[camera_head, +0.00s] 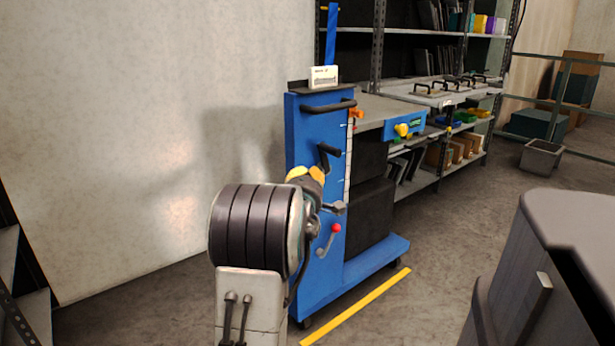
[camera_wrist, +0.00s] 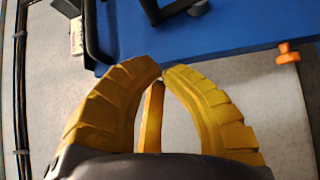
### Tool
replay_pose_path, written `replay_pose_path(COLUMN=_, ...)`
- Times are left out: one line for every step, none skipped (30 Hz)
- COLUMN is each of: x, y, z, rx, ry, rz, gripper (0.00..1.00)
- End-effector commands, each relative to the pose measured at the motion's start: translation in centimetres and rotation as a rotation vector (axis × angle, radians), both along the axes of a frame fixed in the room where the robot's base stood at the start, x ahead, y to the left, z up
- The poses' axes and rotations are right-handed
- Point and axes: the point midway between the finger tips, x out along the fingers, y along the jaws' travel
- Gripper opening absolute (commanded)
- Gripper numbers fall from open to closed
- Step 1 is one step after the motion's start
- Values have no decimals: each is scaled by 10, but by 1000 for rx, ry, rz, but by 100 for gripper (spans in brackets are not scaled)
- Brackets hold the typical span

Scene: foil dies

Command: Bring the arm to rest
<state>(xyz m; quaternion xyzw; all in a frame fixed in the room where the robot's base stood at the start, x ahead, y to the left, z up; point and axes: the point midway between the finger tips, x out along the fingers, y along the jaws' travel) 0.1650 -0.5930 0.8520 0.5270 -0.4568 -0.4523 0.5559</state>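My gripper (camera_head: 307,172) has yellow ribbed fingers and is held up in front of the blue upright panel of a wheeled cart (camera_head: 305,270). The rest of my arm hides part of it in the head view. In the wrist view the fingertips of my gripper (camera_wrist: 162,72) come together, with nothing visible held between them. A yellow strip shows in the gap behind the fingers; I cannot tell what it is. The blue panel (camera_wrist: 230,28) lies beyond the fingertips, and I see no contact with it.
The cart has a dark push handle (camera_head: 328,107), black levers and a red-knobbed lever (camera_head: 336,228). A shelving rack (camera_head: 440,185) stands behind it. A grey cabinet (camera_head: 575,225) is at the right. A yellow floor stripe (camera_head: 356,306) runs beside the cart. Bare wall lies left.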

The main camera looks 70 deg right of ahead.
Motion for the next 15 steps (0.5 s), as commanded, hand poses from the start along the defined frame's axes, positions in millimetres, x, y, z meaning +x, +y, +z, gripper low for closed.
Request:
replay_pose_path(x=-1, y=3, z=0, rx=0, ry=0, rz=0, gripper=0)
replay_pose_path(x=-1, y=4, z=0, rx=0, ry=0, rz=0, gripper=0)
replay_pose_path(x=-1, y=5, z=0, rx=0, ry=0, rz=0, gripper=0)
replay_pose_path(x=-1, y=6, z=0, rx=1, ry=0, rz=0, gripper=0)
replay_pose_path(x=-1, y=7, z=-1, rx=1, ry=0, rz=0, gripper=0)
replay_pose_path(x=-1, y=7, z=-1, rx=1, ry=0, rz=0, gripper=0)
replay_pose_path(x=-1, y=8, z=-1, rx=1, ry=0, rz=0, gripper=0)
replay_pose_path(x=-1, y=8, z=-1, rx=1, ry=0, rz=0, gripper=0)
replay_pose_path(x=-1, y=8, z=-1, rx=1, ry=0, rz=0, gripper=0)
replay_pose_path(x=-1, y=8, z=-1, rx=1, ry=0, rz=0, gripper=0)
replay_pose_path(x=-1, y=8, z=-1, rx=1, ry=0, rz=0, gripper=0)
replay_pose_path(x=-1, y=8, z=-1, rx=1, ry=0, rz=0, gripper=0)
replay_pose_path(x=-1, y=8, z=-1, rx=1, ry=0, rz=0, gripper=0)
replay_pose_path(x=-1, y=8, z=-1, rx=1, ry=0, rz=0, gripper=0)
replay_pose_path(x=-1, y=8, z=0, rx=1, ry=-1, rz=1, gripper=0)
